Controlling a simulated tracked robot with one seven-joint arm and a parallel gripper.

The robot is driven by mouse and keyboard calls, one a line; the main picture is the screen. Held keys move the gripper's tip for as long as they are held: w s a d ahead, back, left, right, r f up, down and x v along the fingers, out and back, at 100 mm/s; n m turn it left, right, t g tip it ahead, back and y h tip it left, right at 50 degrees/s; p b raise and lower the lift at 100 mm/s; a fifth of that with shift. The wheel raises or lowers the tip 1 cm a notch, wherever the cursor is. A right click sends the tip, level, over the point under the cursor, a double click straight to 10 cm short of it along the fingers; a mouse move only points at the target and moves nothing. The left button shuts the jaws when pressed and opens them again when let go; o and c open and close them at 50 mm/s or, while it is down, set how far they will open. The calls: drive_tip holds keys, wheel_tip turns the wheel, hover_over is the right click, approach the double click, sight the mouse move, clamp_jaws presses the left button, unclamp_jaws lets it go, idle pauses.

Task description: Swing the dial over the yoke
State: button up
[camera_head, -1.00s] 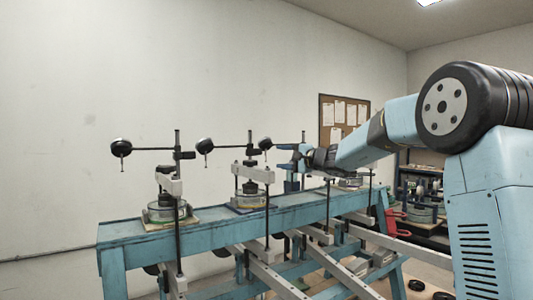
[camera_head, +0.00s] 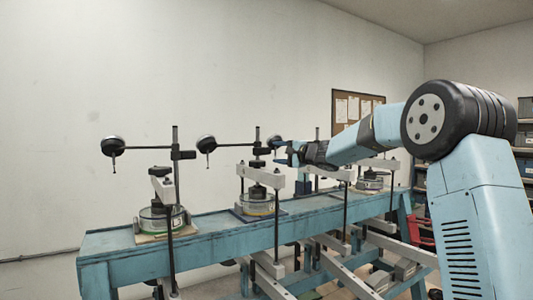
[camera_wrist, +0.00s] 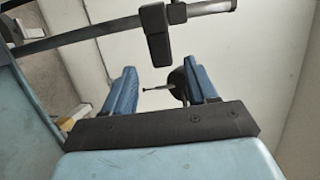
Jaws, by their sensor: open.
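Black dials on thin horizontal rods hang from upright posts along the bench: a left dial (camera_head: 113,146), a middle dial (camera_head: 206,144) and a third dial (camera_head: 274,142). Pale yokes stand over round pots, one at the left (camera_head: 162,187) and one in the middle (camera_head: 261,177); another pale yoke (camera_head: 330,172) is partly behind my arm. My gripper (camera_head: 281,152) is open at the third dial. In the wrist view my blue fingers (camera_wrist: 162,85) stand apart, and a dark dial with a thin stem (camera_wrist: 178,83) shows between them, nearer the right finger. I cannot tell whether they touch.
The teal bench (camera_head: 110,243) runs from front left to back right. Pale levers and dark rods (camera_head: 277,230) hang below it. A black clamp block (camera_wrist: 158,35) on a post is close ahead in the wrist view. The wall behind is bare apart from a noticeboard (camera_head: 345,108).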

sight(269, 151)
drive_tip(key=x, duration=0.7)
drive_tip(key=shift+a, duration=0.1)
drive_tip(key=shift+c, duration=0.4)
